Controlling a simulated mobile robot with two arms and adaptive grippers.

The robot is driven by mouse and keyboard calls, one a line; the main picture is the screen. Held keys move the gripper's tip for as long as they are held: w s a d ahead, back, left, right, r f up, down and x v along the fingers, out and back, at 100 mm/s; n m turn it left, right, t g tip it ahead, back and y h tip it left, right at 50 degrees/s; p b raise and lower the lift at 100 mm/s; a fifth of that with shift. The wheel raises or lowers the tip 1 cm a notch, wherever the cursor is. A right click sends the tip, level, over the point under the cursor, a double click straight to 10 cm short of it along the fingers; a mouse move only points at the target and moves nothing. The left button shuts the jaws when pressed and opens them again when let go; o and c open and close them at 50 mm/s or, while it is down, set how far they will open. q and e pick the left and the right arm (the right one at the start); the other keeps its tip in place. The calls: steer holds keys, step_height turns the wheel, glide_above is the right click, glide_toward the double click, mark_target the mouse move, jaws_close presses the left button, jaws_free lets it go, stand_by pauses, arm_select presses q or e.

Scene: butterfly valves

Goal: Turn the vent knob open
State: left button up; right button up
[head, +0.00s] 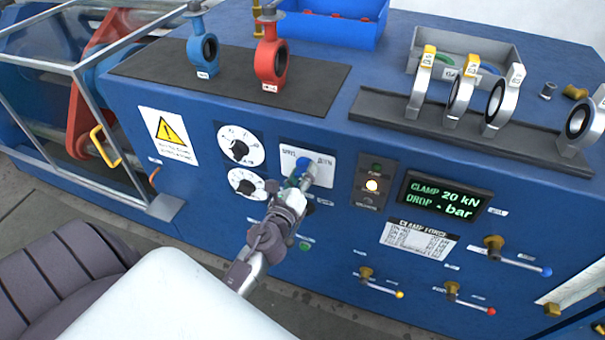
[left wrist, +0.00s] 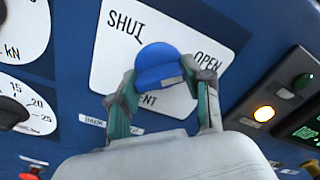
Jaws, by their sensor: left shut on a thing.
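The vent knob (left wrist: 158,66) is a blue knob on a white plate marked SHUT on the left, OPEN on the right and VENT below. In the left wrist view my left gripper (left wrist: 165,88) is shut on the knob, one finger on each side. In the head view the knob (head: 302,163) shows small on the front panel, partly hidden by my left gripper (head: 300,178). The fingers hide part of the plate (head: 321,157). I cannot read the knob's exact pointing direction. My right gripper is not in view.
Two black-and-white dials (head: 240,147) sit left of the plate. Several brass-based levers (head: 494,243) stick out lower right. Valves (head: 271,62) stand on top.

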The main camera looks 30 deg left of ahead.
arm_select(q)
steer(key=shift+w+a+r+m, duration=0.1)
steer(key=shift+r+m, duration=0.25)
steer(key=shift+m, duration=0.65)
steer(key=o, duration=1.1)
steer(key=shift+o, duration=0.3)
steer(key=shift+w+f, duration=0.15)
steer(key=shift+f, duration=0.1)
steer(key=shift+s+f, duration=0.1)
steer(key=shift+s, duration=0.3)
steer(key=v, duration=1.1)
steer(key=shift+d, duration=0.25)
steer(key=shift+s+a, duration=0.1)
